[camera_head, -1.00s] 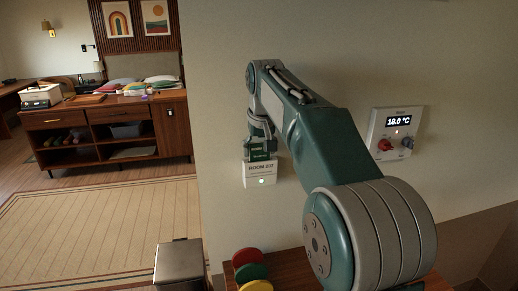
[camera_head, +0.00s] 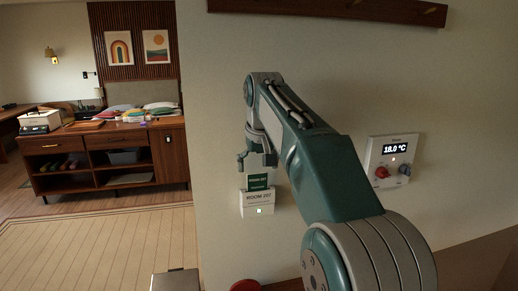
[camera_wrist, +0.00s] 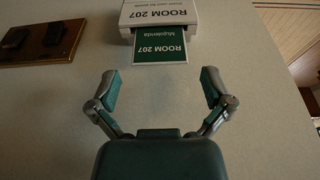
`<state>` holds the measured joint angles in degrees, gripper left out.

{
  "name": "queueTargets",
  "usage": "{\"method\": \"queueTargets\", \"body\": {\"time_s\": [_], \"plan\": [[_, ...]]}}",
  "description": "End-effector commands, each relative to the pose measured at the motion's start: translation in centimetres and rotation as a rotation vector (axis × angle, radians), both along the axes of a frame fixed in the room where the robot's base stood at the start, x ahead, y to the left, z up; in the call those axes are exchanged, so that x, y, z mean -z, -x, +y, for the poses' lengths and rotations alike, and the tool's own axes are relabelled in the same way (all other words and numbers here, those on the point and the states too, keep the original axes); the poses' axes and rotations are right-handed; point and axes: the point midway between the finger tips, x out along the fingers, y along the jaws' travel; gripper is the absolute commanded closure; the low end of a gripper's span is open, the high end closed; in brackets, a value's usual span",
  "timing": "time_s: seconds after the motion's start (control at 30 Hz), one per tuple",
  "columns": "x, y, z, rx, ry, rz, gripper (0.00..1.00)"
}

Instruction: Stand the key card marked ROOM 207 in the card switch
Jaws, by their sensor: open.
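The green key card (camera_head: 258,182) stands upright in the top of the white card switch (camera_head: 257,204) on the wall. In the wrist view the card (camera_wrist: 160,46) reads ROOM 207 and its lower part is hidden inside the switch (camera_wrist: 158,12), also marked ROOM 207. A small light on the switch front is lit. My gripper (camera_head: 257,162) is open and empty just above the card. In the wrist view its fingers (camera_wrist: 160,90) are spread wide, apart from the card.
A wall panel (camera_head: 392,160) showing 18.0 °C, with a red and a grey knob, is to the right. A wooden plate with dark pieces (camera_wrist: 45,40) is beside the switch in the wrist view. A wooden rail (camera_head: 330,10) runs above. A sideboard (camera_head: 110,160) stands far left.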

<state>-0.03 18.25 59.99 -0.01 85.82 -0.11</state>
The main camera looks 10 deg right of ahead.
Motion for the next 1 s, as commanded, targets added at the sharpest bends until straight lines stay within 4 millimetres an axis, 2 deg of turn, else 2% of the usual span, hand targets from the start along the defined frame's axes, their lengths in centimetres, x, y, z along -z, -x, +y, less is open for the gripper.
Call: {"method": "queueTargets", "body": {"time_s": [0.03,0.2,0.4,0.67,1.0], "plan": [[-1.1,0.2,0.0,0.0,0.0,-0.004,0.0],[-4.2,1.0,0.1,0.0,0.0,-0.003,0.0],[-6.5,1.7,0.1,0.0,0.0,-0.001,0.0],[-7.6,2.4,0.1,0.0,0.001,-0.001,0.0],[-6.9,6.8,0.0,0.0,0.001,-0.04,0.0]]}}
